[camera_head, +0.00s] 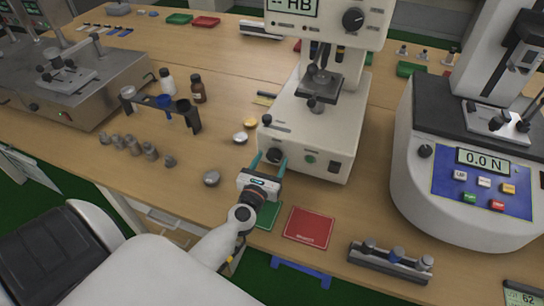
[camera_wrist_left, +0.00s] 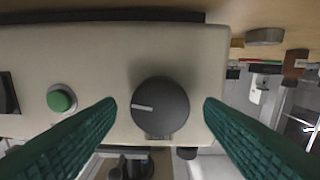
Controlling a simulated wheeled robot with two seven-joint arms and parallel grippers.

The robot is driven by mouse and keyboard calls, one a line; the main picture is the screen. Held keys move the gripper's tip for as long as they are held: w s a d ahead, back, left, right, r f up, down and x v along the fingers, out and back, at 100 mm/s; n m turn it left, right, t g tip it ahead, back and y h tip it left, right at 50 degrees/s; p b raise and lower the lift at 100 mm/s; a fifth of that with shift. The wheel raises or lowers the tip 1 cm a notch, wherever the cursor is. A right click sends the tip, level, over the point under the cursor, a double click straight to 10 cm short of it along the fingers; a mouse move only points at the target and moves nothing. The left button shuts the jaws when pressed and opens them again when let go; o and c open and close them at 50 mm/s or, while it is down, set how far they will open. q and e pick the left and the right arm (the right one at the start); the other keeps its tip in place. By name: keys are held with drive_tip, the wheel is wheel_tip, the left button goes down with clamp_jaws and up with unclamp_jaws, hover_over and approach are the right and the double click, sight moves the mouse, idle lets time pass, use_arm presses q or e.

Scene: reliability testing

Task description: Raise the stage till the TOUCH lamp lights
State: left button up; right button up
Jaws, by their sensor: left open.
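The hardness tester (camera_head: 330,120) is a cream machine with an "HB" display at the top middle of the head view. Its small dark stage (camera_head: 318,86) sits under the indenter. A black knob (camera_head: 274,155) is low on its front face. In the wrist view the knob (camera_wrist_left: 160,107) has a white mark pointing left. My left gripper (camera_head: 269,162) is open, with its green fingers either side of the knob and a gap on each side. The green button (camera_head: 310,158) is beside the knob. I cannot make out a lit TOUCH lamp. My right gripper is out of view.
A force tester (camera_head: 465,185) reading "0.0 N" stands at the right. A red mat (camera_head: 309,228) and a partly hidden green mat (camera_head: 267,215) lie in front.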

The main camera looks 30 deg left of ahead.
use_arm(q)
drive_tip(key=shift+w+a, duration=0.15)
drive_tip(key=shift+w, duration=0.55)
drive_tip(key=shift+c, duration=0.9)
drive_tip(key=c, duration=0.8)
